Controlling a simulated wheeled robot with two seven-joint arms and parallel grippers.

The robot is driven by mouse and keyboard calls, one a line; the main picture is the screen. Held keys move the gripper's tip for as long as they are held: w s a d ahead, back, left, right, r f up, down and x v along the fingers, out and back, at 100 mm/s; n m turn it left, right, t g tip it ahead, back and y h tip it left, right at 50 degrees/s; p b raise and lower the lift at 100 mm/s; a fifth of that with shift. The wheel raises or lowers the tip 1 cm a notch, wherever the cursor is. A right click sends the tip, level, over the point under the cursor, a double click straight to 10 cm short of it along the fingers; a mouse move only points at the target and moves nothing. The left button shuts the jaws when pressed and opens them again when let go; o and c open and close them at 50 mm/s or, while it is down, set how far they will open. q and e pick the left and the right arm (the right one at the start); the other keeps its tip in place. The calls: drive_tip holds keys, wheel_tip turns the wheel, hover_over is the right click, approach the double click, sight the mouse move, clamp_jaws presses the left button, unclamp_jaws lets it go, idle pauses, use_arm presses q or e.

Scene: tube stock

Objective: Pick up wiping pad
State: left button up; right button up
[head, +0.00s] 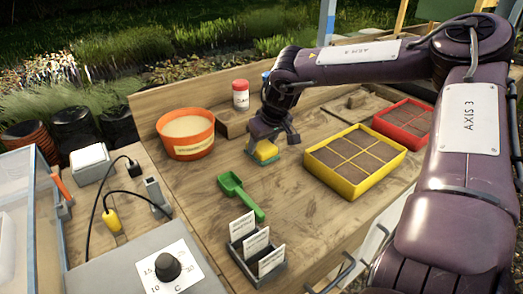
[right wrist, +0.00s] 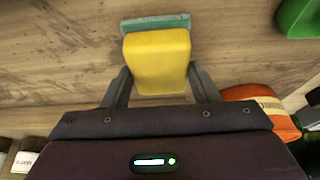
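The wiping pad (head: 265,152) has a yellow block-shaped grip on a teal-green base and sits at the wooden table's surface, mid-table. I cannot tell whether its base touches the wood. It also shows in the right wrist view (right wrist: 156,58), upper middle. My right gripper (head: 273,139) is right at the pad, reaching down from above. In the right wrist view its fingers (right wrist: 160,82) lie on both sides of the yellow grip with no clear gap at the tips, so they appear shut on it. My left gripper is out of view.
An orange pot (head: 187,143) and a red-lidded jar (head: 240,95) stand left of the pad. A green scoop (head: 240,194) lies in front. A yellow divided tray (head: 343,186) and a red tray (head: 420,138) stand right. A label rack (head: 233,247) stands at the front.

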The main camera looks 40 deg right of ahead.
sight(263, 145)
drive_tip(key=c, duration=0.4)
drive_tip(key=shift+c, duration=0.2)
wheel_tip(263, 145, up, 20)
idle(0.4)
